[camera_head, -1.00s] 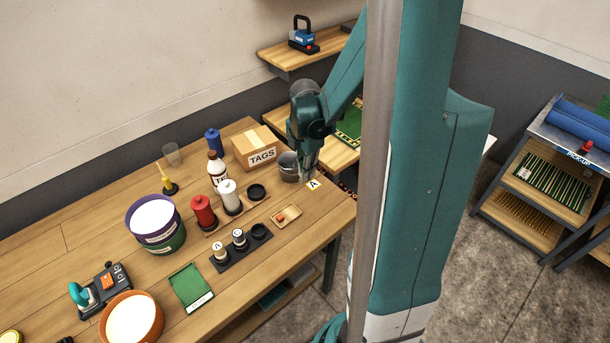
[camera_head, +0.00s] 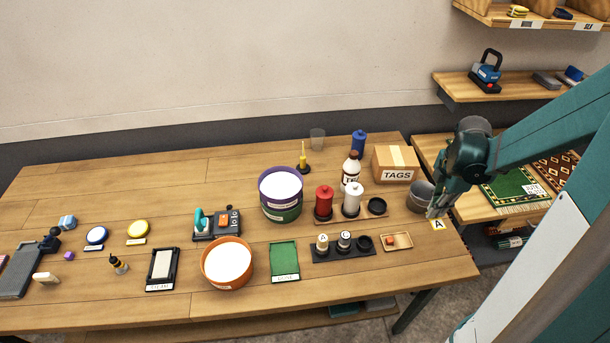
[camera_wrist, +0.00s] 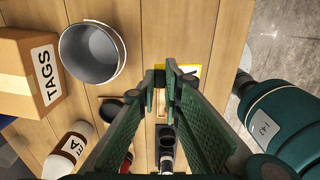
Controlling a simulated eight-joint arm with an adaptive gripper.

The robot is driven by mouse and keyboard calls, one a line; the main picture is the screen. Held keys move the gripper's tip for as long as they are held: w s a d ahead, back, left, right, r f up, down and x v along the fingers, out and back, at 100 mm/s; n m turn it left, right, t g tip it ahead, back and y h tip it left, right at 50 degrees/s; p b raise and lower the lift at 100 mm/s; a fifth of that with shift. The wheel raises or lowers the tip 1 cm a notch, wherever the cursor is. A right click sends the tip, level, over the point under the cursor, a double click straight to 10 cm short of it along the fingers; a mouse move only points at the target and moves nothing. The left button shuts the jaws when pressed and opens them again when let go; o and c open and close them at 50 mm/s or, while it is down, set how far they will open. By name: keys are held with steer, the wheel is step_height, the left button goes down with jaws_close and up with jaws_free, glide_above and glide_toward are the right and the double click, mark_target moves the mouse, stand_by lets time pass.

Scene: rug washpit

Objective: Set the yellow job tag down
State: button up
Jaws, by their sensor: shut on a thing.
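The yellow job tag (camera_head: 438,225) has a white face with a black letter A. It is at the tips of my gripper (camera_head: 433,211), near the right end of the workbench, just in front of the grey bucket (camera_head: 419,197). In the wrist view a yellow edge of the tag (camera_wrist: 192,69) shows beyond the fingertips (camera_wrist: 173,75), and the fingers hide the rest. My gripper is shut on the tag. I cannot tell whether the tag touches the bench top.
The TAGS box (camera_head: 396,165) stands behind the bucket. A small wooden tray (camera_head: 397,241) and a dark holder with small bottles (camera_head: 343,248) lie to the left. The bench's right edge is close by. A rug table (camera_head: 513,186) stands beyond it.

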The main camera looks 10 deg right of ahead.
steer(key=shift+r, duration=0.15)
step_height(320, 180, up, 11)
steer(key=w+a+r+n, duration=0.2)
steer(key=w+a+n, duration=0.4)
steer(key=w+a, duration=2.2)
steer(key=w+a+f+n+p, duration=0.15)
steer(key=w+a, duration=0.25)
steer(key=a, duration=0.8)
steer(key=w+a+f+n, duration=0.15)
steer(key=w+a, duration=0.35)
steer(key=a, duration=0.7)
step_height(320, 180, down, 10)
steer(key=shift+s, duration=0.15)
steer(key=shift+a, duration=0.1)
steer(key=shift+f, duration=3.15)
